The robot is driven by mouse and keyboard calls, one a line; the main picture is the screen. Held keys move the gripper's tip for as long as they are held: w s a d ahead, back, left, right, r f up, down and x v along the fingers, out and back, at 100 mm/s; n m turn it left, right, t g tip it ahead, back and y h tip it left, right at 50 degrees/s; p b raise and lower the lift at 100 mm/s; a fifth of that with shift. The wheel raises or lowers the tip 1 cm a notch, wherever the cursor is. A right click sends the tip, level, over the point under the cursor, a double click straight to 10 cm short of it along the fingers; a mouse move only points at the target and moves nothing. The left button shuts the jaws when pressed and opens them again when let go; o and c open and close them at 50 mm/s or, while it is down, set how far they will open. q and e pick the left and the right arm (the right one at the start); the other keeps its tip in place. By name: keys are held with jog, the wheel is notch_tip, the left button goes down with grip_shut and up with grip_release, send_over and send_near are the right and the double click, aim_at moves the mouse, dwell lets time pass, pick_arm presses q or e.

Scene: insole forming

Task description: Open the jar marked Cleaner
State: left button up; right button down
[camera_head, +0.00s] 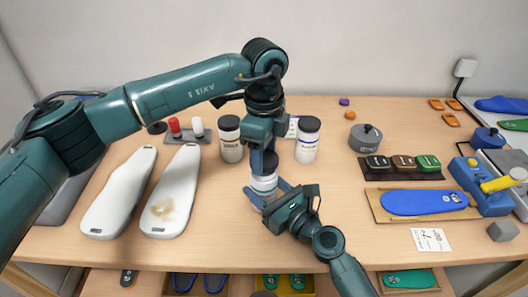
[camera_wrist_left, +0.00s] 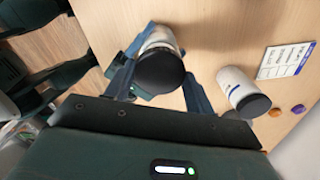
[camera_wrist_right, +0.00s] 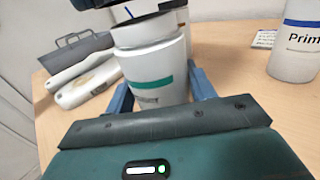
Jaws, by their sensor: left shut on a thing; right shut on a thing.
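A white jar with a teal stripe (camera_head: 264,184) stands in the middle of the table between my grippers; its small label is too blurred to read. It shows large in the right wrist view (camera_wrist_right: 152,75). My left gripper (camera_head: 264,160) points down from above and is shut on the jar's black lid (camera_wrist_left: 160,71). My right gripper (camera_head: 268,195) reaches in from the front right and is shut around the jar's white body. In the right wrist view a white rim shows below the dark lid; I cannot tell whether the lid still touches the jar.
A second black-lidded jar (camera_head: 231,142) stands behind left. A jar whose label begins "Prim" (camera_wrist_right: 295,42) stands behind right, near a label card (camera_wrist_left: 286,61). Two white shoe forms (camera_head: 120,195) lie left. A blue insole (camera_head: 415,202) lies right. The table front is clear.

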aim_at(264, 158)
pick_arm(q)
jog(key=shift+r, duration=2)
pick_arm(e)
jog(key=shift+c, duration=2.2)
grip_release()
